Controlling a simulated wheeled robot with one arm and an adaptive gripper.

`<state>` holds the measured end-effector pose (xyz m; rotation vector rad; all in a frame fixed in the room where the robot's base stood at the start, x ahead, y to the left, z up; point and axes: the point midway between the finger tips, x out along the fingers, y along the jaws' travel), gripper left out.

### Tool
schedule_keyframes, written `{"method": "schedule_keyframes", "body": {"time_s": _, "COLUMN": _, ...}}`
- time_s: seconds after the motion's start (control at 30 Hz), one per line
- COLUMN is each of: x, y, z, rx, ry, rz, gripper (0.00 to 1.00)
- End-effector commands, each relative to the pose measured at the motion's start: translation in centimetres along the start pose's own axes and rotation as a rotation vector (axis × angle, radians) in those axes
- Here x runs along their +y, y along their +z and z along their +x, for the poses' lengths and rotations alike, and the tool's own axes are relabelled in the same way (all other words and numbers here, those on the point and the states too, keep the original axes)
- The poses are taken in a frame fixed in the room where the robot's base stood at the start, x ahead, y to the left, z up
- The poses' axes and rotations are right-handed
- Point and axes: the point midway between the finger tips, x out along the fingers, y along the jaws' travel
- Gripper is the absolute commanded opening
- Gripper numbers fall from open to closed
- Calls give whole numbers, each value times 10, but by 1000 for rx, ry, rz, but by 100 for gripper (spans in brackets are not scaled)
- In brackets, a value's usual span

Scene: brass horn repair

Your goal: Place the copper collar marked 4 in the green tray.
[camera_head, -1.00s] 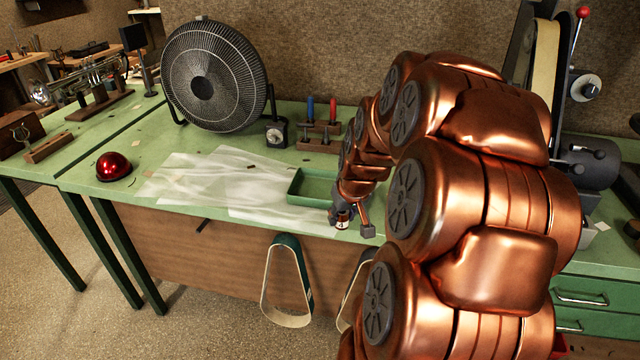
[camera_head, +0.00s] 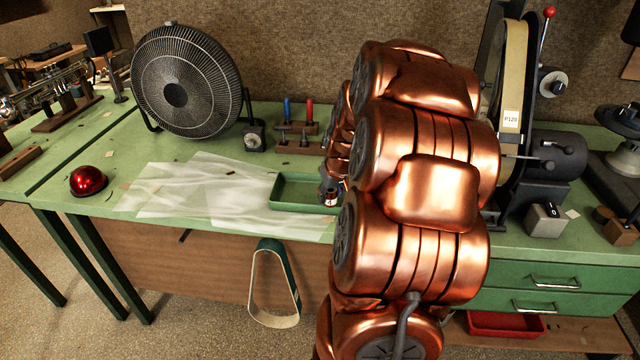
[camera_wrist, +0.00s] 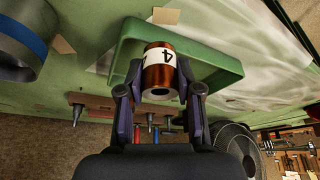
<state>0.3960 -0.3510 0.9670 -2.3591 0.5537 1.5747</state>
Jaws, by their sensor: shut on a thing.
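The copper collar (camera_wrist: 159,74) has a white label with a black 4. In the wrist view my gripper (camera_wrist: 160,90) is shut on it, one finger on each side. The green tray (camera_wrist: 222,60) shows behind the collar in that view. In the head view the tray (camera_head: 285,205) lies on the bench, and the collar (camera_head: 331,199) and my gripper (camera_head: 328,188) are at its right end. My arm hides part of this area. I cannot tell how high the collar is above the tray floor.
Translucent sheets (camera_head: 205,190) lie left of the tray on the green bench. A red dome (camera_head: 88,180), a black fan (camera_head: 187,82) and a wooden rack with red and blue handles (camera_head: 298,145) stand around it. A belt grinder (camera_head: 515,110) stands to the right.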

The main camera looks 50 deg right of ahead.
Motion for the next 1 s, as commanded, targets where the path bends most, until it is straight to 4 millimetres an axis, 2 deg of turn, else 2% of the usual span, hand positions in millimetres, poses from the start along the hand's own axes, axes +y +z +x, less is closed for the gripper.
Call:
{"method": "schedule_keyframes", "body": {"time_s": 0.33, "x": 3, "y": -43, "z": 20, "rx": 0, "ry": -1, "rz": 0, "gripper": 0}}
{"method": "schedule_keyframes", "body": {"time_s": 0.6, "x": 5, "y": -69, "z": 35, "rx": 0, "ry": -1, "rz": 1, "gripper": 0}}
{"method": "schedule_keyframes", "body": {"time_s": 0.8, "x": 5, "y": -74, "z": 40, "rx": -1, "ry": -1, "rz": 1, "gripper": 0}}
{"method": "schedule_keyframes", "body": {"time_s": 1.0, "x": 4, "y": -65, "z": 56, "rx": -10, "ry": -4, "rz": 2, "gripper": 0}}
